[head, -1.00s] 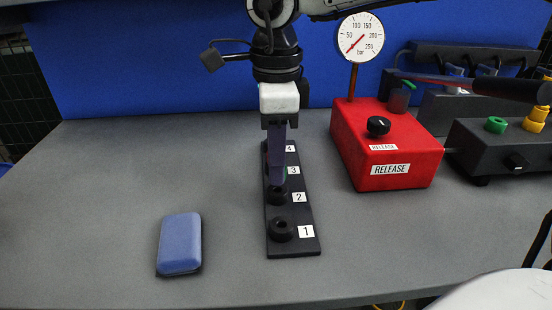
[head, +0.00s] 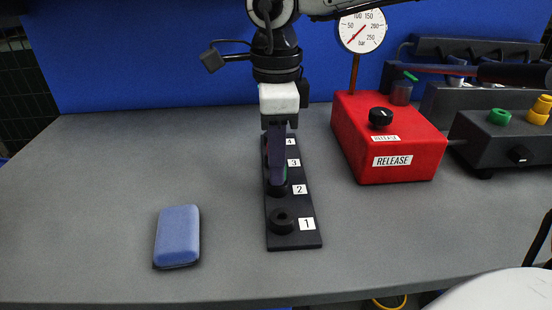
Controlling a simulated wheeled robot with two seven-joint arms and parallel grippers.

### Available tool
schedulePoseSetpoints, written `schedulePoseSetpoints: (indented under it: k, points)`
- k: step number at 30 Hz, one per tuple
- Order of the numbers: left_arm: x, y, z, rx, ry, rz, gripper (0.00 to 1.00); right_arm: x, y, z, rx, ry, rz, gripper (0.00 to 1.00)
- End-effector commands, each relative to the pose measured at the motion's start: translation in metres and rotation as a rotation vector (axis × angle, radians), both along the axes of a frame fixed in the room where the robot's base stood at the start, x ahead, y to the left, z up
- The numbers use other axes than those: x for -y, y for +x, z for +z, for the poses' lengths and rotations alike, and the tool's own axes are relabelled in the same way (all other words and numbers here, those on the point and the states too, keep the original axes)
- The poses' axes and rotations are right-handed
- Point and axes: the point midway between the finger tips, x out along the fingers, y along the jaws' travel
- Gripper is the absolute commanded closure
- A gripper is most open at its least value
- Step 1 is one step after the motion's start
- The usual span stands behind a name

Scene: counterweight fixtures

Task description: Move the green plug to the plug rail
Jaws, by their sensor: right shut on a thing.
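The plug rail (head: 295,238) is a dark strip on the bench with black ring sockets and labels 1 to 4. Socket 1, at the near end, is empty. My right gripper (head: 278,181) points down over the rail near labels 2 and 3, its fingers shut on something. A little green shows beside the fingers, so this seems to be the green plug, almost wholly hidden by them. I cannot tell whether it is seated in a socket. My left gripper is not in view.
A red box (head: 395,138) marked RELEASE, with a gauge (head: 362,31), stands right of the rail. A dark box (head: 485,143) with green and yellow knobs stands further right. A blue pad (head: 178,236) lies left. The bench between is clear.

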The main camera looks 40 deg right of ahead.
Motion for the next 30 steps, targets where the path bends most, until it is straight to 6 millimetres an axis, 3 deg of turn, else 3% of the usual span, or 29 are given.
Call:
schedulePoseSetpoints:
  k: [30]
  points:
    - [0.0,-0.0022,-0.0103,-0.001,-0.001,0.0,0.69,-0.0001,-0.0004,-0.0115,-0.002,0.0,0.0,1.0]
